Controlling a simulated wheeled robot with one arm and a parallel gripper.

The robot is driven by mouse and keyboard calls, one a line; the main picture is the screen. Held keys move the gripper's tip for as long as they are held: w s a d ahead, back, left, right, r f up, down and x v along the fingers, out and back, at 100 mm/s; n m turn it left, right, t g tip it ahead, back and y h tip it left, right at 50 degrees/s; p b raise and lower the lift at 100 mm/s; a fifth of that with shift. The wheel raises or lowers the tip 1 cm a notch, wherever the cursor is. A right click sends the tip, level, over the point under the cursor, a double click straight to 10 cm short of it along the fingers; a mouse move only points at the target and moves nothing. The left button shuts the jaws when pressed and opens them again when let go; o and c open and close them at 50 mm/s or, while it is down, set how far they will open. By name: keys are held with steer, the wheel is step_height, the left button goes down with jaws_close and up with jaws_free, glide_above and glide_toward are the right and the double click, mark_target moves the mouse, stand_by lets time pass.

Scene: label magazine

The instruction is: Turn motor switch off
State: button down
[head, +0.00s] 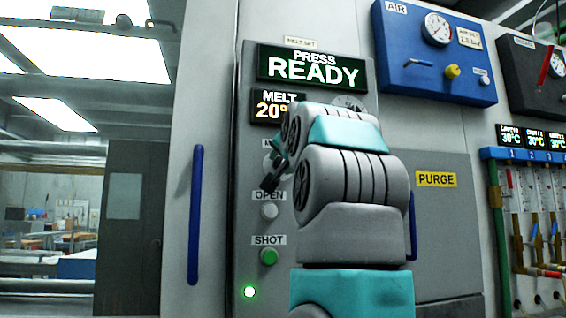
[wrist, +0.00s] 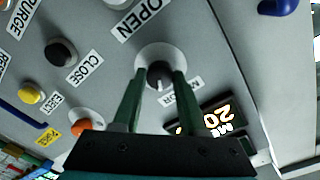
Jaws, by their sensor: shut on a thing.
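The motor switch (wrist: 159,72) is a dark round knob on a pale round plate, beside a white MOTOR label (wrist: 181,91) in the wrist view. A white pointer mark shows on the knob's lower side in that view. My gripper (wrist: 160,80) has its two green fingers on either side of the knob, shut on it. In the head view my gripper (head: 272,172) is at the press panel (head: 242,210), just below the MELT display. There my wrist and fingers hide most of the switch and its label.
The panel's display (head: 312,68) reads PRESS READY. An OPEN button (head: 269,211) and a green SHOT button (head: 269,257) sit below the gripper. The wrist view shows a black CLOSE button (wrist: 61,52), a yellow EJECT button (wrist: 32,93) and an orange knob (wrist: 81,126) nearby.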

steer(key=shift+n, duration=1.1)
stand_by(1.4)
stand_by(0.6)
steer(key=shift+n, duration=0.9)
stand_by(0.4)
steer(key=shift+n, duration=0.5)
steer(key=n+p, duration=0.2)
steer(key=n, duration=0.4)
steer(key=shift+r, duration=0.1)
steer(key=shift+n+p, duration=0.6)
steer(key=shift+n, duration=0.9)
